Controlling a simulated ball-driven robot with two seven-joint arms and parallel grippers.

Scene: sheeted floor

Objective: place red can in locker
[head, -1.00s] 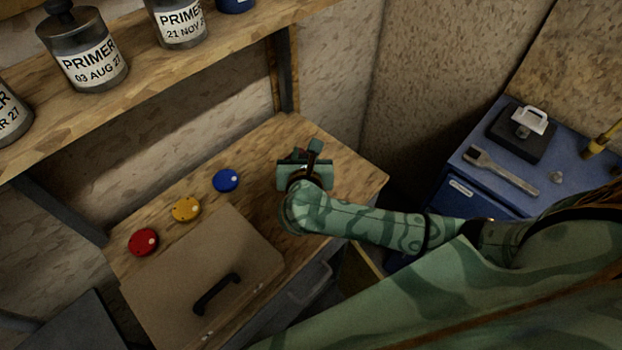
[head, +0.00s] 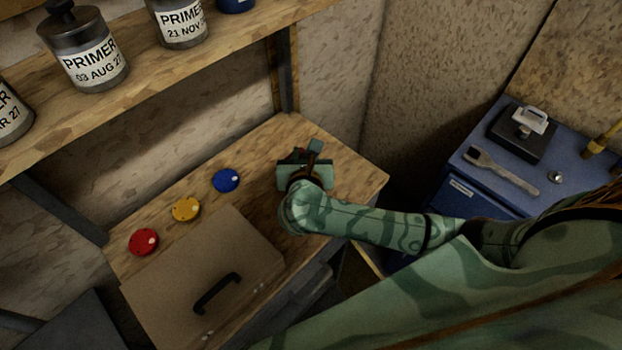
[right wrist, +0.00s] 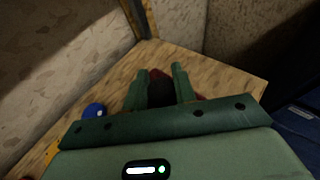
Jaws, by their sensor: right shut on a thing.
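My right gripper (head: 308,160) is over the right part of the wooden bench, beyond the blue disc. In the right wrist view its two green fingers (right wrist: 160,88) are shut on a dark and red thing, which I take to be the red can (right wrist: 156,74). Most of it is hidden by the fingers and the gripper body. I cannot tell whether it touches the bench. A tan panel with a black handle (head: 262,250) lies on the bench's front left. I cannot tell whether this or the blue cabinet (head: 470,196) is the locker. My left gripper is not in view.
Red (head: 143,242), yellow (head: 186,209) and blue (head: 226,180) discs lie in a row on the bench (head: 345,180). Above it a wooden shelf (head: 150,95) holds several primer cans (head: 88,62).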

